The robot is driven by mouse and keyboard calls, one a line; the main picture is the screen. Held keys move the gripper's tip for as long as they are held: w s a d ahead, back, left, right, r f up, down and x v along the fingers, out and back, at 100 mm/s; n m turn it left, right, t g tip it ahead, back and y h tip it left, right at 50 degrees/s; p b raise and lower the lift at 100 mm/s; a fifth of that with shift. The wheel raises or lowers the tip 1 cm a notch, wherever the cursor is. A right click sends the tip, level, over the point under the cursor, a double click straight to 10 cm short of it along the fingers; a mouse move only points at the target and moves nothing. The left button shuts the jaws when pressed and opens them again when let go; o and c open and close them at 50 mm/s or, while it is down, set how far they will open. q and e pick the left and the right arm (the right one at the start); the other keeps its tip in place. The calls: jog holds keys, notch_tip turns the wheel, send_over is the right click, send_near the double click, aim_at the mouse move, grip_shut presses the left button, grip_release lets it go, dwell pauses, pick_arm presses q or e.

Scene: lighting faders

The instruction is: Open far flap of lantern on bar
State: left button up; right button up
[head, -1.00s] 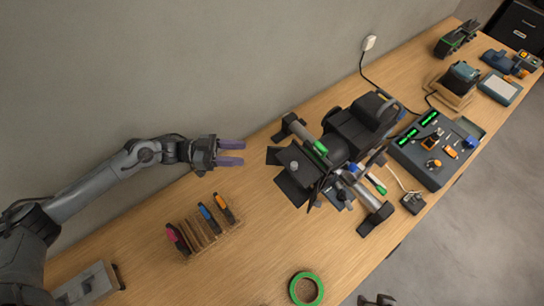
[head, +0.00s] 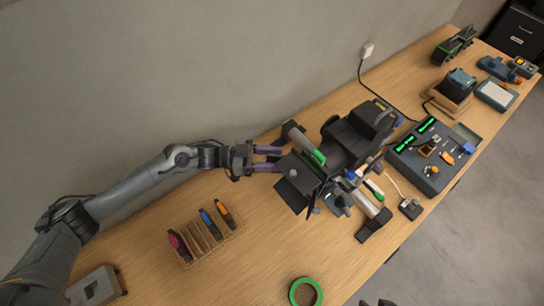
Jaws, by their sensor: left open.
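The black lantern (head: 348,140) is mounted on a grey bar (head: 367,202) that stands on the bench. Its dark flaps (head: 294,189) spread at its front, on the left side. My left gripper (head: 268,158) is open, with its two purple fingers pointing right at the upper left flaps. The fingertips overlap the edge of the far flap in the picture. I cannot tell whether they touch it. A small dark piece at the bottom edge may be my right gripper (head: 377,302), but it is mostly cut off.
A wooden rack (head: 207,240) with coloured-handled tools stands at the lower left. A green tape roll (head: 305,291) lies near the front edge. A fader console (head: 436,178) is right of the lantern. The wall runs close behind my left arm.

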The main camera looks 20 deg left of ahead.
pick_arm(q)
jog(key=c, duration=0.8)
jog(key=shift+c, duration=0.2)
jog(key=shift+p, duration=0.3)
